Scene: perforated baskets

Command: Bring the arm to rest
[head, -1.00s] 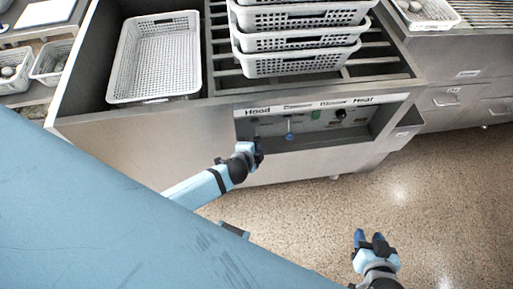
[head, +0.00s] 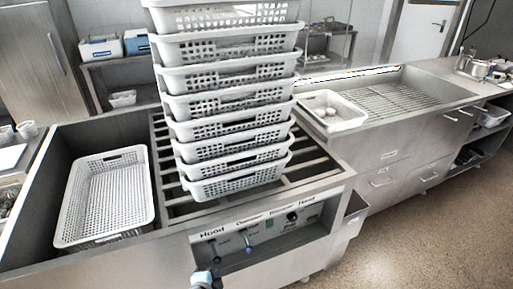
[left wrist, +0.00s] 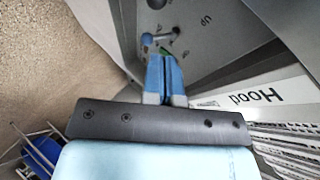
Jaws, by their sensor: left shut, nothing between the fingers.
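My left gripper (head: 208,278) shows only in part at the bottom edge of the head view, in front of the steel unit's control panel (head: 268,232). In the left wrist view its two blue fingers (left wrist: 164,68) are together, with nothing between them. They point toward the panel face, close to a lever with a blue knob (left wrist: 147,41). Whether they touch it I cannot tell. The panel's "Hood" label (left wrist: 255,97) lies to the right of the fingers. My right gripper is not in view.
A tall stack of white perforated baskets (head: 232,160) stands on the unit's slatted rack. An empty basket (head: 108,195) lies in the bay at left. Another basket (head: 332,110) sits on the counter at right. The floor (head: 440,235) at lower right is clear.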

